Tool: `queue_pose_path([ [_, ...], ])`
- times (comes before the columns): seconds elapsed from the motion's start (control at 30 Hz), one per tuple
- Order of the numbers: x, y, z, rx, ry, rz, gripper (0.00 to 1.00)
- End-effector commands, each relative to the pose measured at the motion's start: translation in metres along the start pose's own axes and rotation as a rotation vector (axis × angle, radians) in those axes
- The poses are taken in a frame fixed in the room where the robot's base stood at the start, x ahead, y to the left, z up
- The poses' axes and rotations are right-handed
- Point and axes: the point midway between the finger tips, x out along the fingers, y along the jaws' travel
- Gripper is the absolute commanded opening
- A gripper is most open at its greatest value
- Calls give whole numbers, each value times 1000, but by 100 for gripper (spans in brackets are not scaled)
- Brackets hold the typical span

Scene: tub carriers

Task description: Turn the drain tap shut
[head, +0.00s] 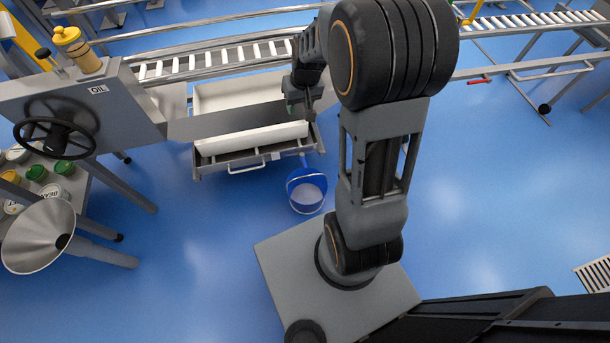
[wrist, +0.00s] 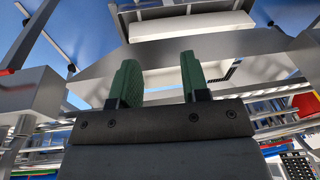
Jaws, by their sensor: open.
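A pale open tub (head: 235,92) sits in a metal carrier (head: 205,172) beside the roller conveyor. A small part that may be the drain tap (head: 303,158) shows at the carrier's front right corner, above a blue bucket (head: 306,190) on the floor. It is too small to tell how its handle is turned. My gripper (head: 298,98) is over the right end of the tub in the head view, higher than the tap. Its two green fingers (wrist: 158,78) stand apart with nothing between them in the wrist view. The tap cannot be made out in the wrist view.
A grey oil stand with a black handwheel (head: 58,138) is at the left, with a metal funnel (head: 40,236) and several jars below. Roller conveyors (head: 215,57) run along the back. A floor grate (head: 595,274) lies at the right. Blue floor is clear around the bucket.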

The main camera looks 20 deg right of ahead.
Motion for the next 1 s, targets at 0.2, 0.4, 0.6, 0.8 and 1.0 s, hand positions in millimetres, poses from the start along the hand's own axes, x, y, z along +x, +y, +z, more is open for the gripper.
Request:
queue_pose_path([
  [0.2, 174, 58, -20, 67, -70, -41, 42],
  [0.4, 267, 91, -20, 107, -100, -65, 42],
  [0.6, 309, 106, -16, 125, -113, -76, 42],
  [0.8, 340, 106, -12, 126, -117, -77, 42],
  [1.0, 379, 102, -7, 126, -118, -77, 42],
])
